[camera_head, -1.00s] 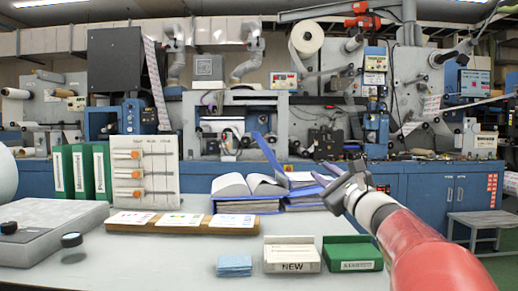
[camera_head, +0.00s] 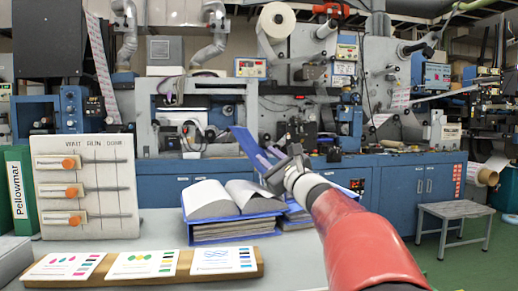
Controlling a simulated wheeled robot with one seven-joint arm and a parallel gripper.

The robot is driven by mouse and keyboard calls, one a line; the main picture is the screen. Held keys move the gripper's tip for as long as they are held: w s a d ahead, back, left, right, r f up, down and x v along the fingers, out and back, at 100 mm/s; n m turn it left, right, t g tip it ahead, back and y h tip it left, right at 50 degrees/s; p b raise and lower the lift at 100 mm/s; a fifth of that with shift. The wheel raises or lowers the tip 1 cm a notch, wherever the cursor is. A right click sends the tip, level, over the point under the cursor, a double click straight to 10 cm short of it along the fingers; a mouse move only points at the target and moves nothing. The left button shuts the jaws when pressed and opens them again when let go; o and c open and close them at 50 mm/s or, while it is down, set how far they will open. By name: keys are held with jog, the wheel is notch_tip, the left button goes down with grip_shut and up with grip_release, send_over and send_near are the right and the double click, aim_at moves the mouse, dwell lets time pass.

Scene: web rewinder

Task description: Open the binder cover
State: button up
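A blue binder (camera_head: 235,230) lies open on the table in the middle of the head view. Its thick white pages (camera_head: 215,197) fan to both sides. A blue cover panel (camera_head: 250,148) stands tilted up behind the pages, leaning to the upper left. My gripper (camera_head: 268,162) is at the right end of this panel, seen from behind at the end of my red arm. Whether it touches the panel cannot be told. My wrist and arm hide part of the binder's right side and the gap between the fingers.
A wooden strip with printed cards (camera_head: 140,279) lies in front of the binder. A white board with orange sliders (camera_head: 82,188) and a green binder (camera_head: 22,190) stand at left. Blue cabinets and machines are behind. A grey stool (camera_head: 455,212) stands at right.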

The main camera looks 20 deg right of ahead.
aim_at(262, 151)
jog(key=shift+p+x, duration=0.45)
jog(key=shift+x, duration=1.55)
grip_shut()
